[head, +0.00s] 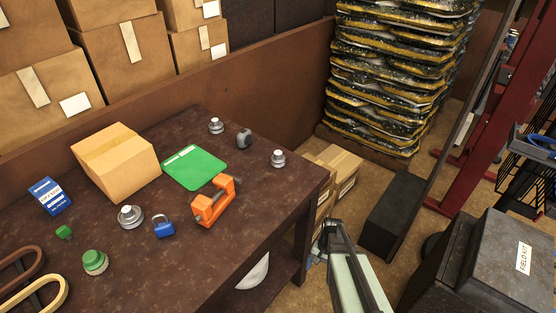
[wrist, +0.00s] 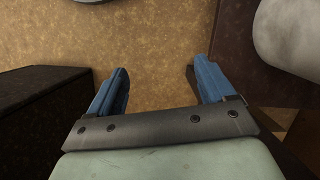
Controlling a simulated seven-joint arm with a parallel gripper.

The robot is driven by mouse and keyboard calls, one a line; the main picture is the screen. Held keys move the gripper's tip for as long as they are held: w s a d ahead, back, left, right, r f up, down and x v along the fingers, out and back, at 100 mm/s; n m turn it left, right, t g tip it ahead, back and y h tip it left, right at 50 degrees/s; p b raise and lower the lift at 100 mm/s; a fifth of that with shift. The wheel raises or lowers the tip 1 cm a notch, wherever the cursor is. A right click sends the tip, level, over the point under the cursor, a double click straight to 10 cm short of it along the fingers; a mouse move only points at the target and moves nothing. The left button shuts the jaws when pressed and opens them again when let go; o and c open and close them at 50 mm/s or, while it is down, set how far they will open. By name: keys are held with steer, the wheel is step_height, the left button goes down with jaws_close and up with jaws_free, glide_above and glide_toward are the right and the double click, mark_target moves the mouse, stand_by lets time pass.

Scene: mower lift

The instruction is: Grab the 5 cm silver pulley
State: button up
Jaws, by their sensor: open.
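Three silver pulley-like pieces stand on the dark brown table (head: 245,225) in the head view. One silver piece (head: 131,217) is at the front left and looks largest. A smaller one (head: 216,126) is at the back edge, and another (head: 278,158) is near the right corner. I cannot tell which measures 5 cm. My gripper (wrist: 158,70) shows in the wrist view with its two blue fingers apart and nothing between them, above the tan floor. In the head view my pale green arm is right of the table, away from all three pieces; the fingers are not clear there.
The table also holds a cardboard box (head: 115,162), green clipboard (head: 195,167), orange clamp (head: 215,201), blue padlock (head: 164,226), dark grey piece (head: 244,138), green-topped jar (head: 95,262) and blue-white box (head: 49,196). A black box (head: 395,219) and field kit case (head: 500,262) stand right.

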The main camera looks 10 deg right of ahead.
steer(key=w+d+r+m+t, duration=0.25)
steer(key=w+d+r, duration=0.35)
steer(key=w+r, duration=0.55)
steer(key=w+d+r+m+t, duration=0.25)
steer(key=w+d+r, duration=0.45)
steer(key=w+r, duration=0.4)
step_height(320, 180, up, 29)
steer(key=m+g+h, duration=0.2)
steer(key=m, duration=0.5)
glide_above(278, 152)
steer(key=f, duration=0.7)
steer(key=shift+s+f, duration=0.15)
steer(key=shift+s, duration=0.2)
steer(key=shift+w+f, duration=0.15)
steer(key=shift+f, duration=1.3)
steer(key=shift+w+f, duration=0.1)
steer(key=shift+f, duration=1.35)
